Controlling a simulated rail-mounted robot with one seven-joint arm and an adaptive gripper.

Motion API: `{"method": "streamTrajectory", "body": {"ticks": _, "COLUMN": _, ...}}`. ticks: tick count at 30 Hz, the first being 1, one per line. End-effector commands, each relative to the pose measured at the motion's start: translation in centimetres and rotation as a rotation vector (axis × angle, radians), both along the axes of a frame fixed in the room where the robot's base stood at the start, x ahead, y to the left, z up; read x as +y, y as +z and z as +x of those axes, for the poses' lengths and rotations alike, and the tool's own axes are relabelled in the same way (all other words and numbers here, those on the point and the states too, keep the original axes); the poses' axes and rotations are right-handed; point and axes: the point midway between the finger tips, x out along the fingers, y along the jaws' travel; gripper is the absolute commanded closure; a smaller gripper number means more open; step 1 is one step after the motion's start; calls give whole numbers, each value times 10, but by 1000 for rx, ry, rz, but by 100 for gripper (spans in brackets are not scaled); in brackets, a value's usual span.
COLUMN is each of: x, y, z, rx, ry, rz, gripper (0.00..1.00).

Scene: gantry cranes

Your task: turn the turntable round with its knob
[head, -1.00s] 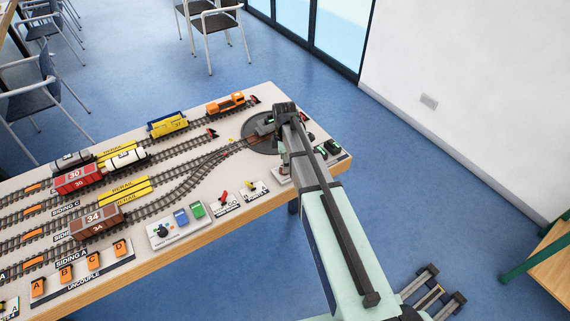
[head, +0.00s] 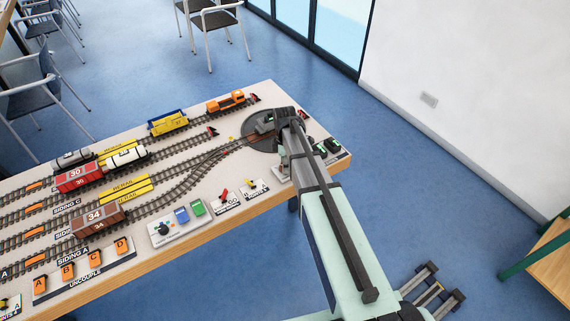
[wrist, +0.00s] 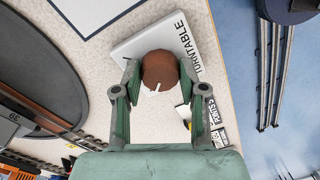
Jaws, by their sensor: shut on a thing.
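The turntable knob (wrist: 160,68) is a round brown cap with a short white mark at its lower edge in the wrist view. It stands on a pale panel (wrist: 133,47) lettered TURNTABLE. My gripper (wrist: 160,78) has its green fingers on either side of the knob, shut on it. The turntable (wrist: 40,75) is a dark disc with a brown track bridge across it, at the left of the wrist view. In the head view the turntable (head: 253,143) lies at the far right end of the layout, partly behind my arm. The knob is hidden there.
Tracks with wagons, including a brown wagon (head: 97,220), run left from the turntable. A blue and green button panel (head: 180,226) and small lever panels line the front edge. Open floor lies beyond the table's right end.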

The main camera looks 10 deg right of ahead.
Motion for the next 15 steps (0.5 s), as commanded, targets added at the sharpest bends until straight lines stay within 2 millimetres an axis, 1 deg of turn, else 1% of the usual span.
{"method": "streamTrajectory", "body": {"ticks": 8, "x": 0, "y": -2, "z": -1, "rx": 2, "ry": -65, "rz": 0, "gripper": 93}}
{"method": "streamTrajectory", "body": {"ticks": 15, "x": 0, "y": -2, "z": -1, "rx": 1, "ry": -223, "rz": 1, "gripper": 93}}
